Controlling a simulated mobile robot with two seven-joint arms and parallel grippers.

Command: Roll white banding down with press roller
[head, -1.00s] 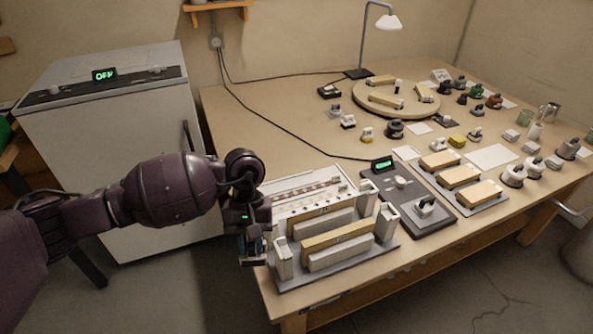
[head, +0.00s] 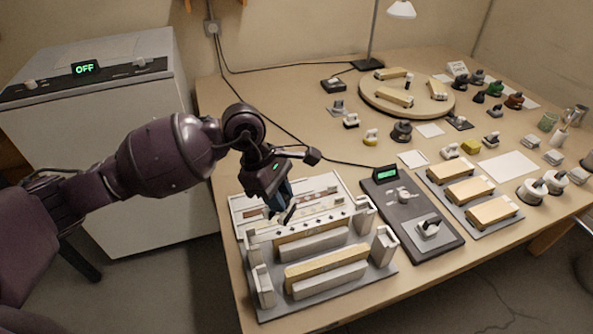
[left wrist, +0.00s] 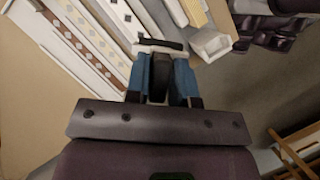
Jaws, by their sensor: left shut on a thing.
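My left gripper (head: 284,206) is over the back left part of the clamping fixture, pointing down. In the left wrist view its blue fingers (left wrist: 163,80) are shut on a dark, narrow handle, apparently the press roller's. A dark bar with a white edge, seemingly the press roller (left wrist: 160,44), lies across the fingertips. The fixture (head: 345,292) holds pale wooden boards (head: 325,270) on edge between light grey blocks. Which edge carries the white banding is too small to tell. My right gripper is not in view.
A tray of strips (head: 240,208) lies behind the fixture. A dark hot-plate-like unit with a green display (head: 387,174) stands to its right, then a board rack (head: 470,190). A round turntable (head: 405,105) and small tools fill the back. A white cabinet (head: 110,150) stands left.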

